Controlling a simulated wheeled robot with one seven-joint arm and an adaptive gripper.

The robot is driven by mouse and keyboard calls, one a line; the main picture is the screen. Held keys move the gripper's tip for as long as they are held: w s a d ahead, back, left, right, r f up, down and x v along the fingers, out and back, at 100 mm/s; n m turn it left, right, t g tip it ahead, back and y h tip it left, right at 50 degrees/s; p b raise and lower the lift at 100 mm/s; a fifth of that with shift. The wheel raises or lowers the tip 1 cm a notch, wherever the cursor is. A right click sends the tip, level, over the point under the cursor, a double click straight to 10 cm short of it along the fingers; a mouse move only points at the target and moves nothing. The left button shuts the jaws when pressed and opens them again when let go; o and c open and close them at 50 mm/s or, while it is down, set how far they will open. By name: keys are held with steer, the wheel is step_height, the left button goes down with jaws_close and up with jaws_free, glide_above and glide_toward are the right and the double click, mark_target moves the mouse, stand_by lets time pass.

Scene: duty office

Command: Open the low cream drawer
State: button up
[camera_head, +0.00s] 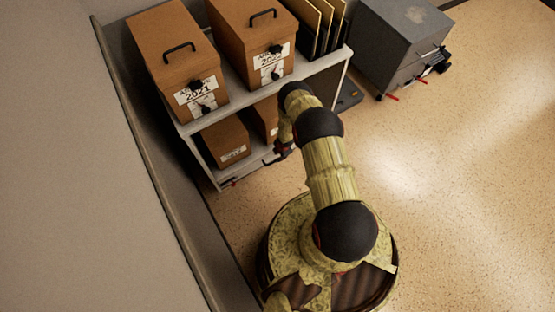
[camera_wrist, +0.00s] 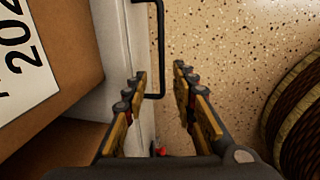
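The low cream drawer (camera_wrist: 113,48) shows in the wrist view as a pale front running up the picture beside the brown boxes. Its black bar handle (camera_wrist: 161,48) stands out to the right of it, over the floor. My gripper (camera_wrist: 159,72) is open, with one finger on each side of the handle's line; I cannot tell whether either finger touches it. In the head view my gripper (camera_head: 283,150) is low at the front of the shelf unit, and my arm hides most of the drawer there.
The shelf unit (camera_head: 240,101) carries brown archive boxes (camera_head: 172,55) on top, with more boxes (camera_head: 227,140) below. Black folders (camera_head: 318,28) stand at its right end. A grey cabinet (camera_head: 400,38) stands at the back right. The speckled floor (camera_head: 455,190) is clear on the right.

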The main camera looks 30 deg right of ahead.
steer(key=f+b, duration=0.1)
steer(key=f, duration=0.1)
steer(key=f+b, duration=0.2)
steer(key=f, duration=0.1)
steer(key=w+f+b, duration=0.1)
steer(key=f, duration=0.1)
steer(key=shift+w+f, duration=0.1)
steer(key=shift+f, duration=0.05)
steer(key=c, duration=0.3)
jaws_close()
stand_by(0.6)
